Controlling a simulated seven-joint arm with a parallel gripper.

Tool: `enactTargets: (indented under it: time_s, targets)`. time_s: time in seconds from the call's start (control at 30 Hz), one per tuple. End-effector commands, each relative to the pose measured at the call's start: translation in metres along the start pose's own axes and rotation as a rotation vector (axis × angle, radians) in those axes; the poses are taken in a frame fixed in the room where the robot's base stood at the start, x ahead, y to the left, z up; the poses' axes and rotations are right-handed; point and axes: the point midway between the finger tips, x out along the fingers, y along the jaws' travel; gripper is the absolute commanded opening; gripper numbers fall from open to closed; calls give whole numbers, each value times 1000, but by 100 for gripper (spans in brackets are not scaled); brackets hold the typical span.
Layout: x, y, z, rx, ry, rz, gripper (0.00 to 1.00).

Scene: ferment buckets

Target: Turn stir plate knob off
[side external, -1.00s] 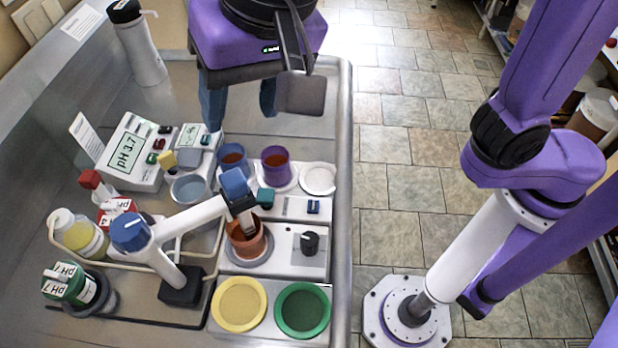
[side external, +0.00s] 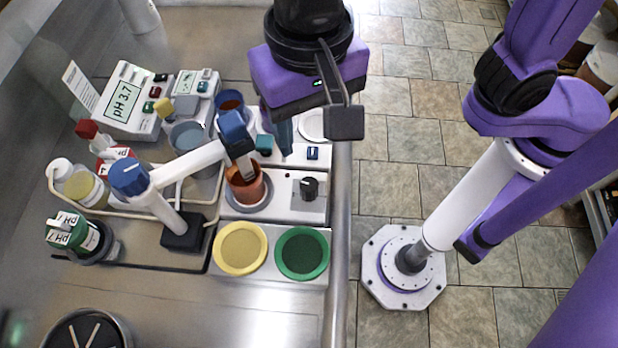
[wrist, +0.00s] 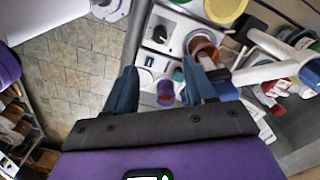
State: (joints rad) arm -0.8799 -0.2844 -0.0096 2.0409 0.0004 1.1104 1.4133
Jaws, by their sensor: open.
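The stir plate (side external: 283,207) is a white box on the bench, with a copper-coloured beaker (side external: 246,189) on its round top. Its black knob (side external: 309,188), with a pale pointer line, is on the right part of the top. The knob also shows in the wrist view (wrist: 160,33). My gripper (side external: 284,140) is beyond and above the knob, not touching it. In the wrist view my gripper (wrist: 160,68) has its two blue fingers spread apart with nothing held, and the knob lies ahead of the tips. In the side view the gripper body partly hides the fingers.
A stand with a blue-capped arm (side external: 200,165) reaches over the beaker. Yellow (side external: 240,248) and green (side external: 302,253) discs lie in front of the stir plate. A second white unit with a blue switch (side external: 312,153) sits behind it. Bottles and a pH meter (side external: 122,100) stand left.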

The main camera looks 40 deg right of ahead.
Motion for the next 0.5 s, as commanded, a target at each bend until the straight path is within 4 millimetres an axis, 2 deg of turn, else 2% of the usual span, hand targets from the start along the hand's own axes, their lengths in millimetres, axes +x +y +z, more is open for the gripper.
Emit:
enactTargets:
  time_s: [0.5]
  targets:
    - [98,1,0,-1,-1,7,55]
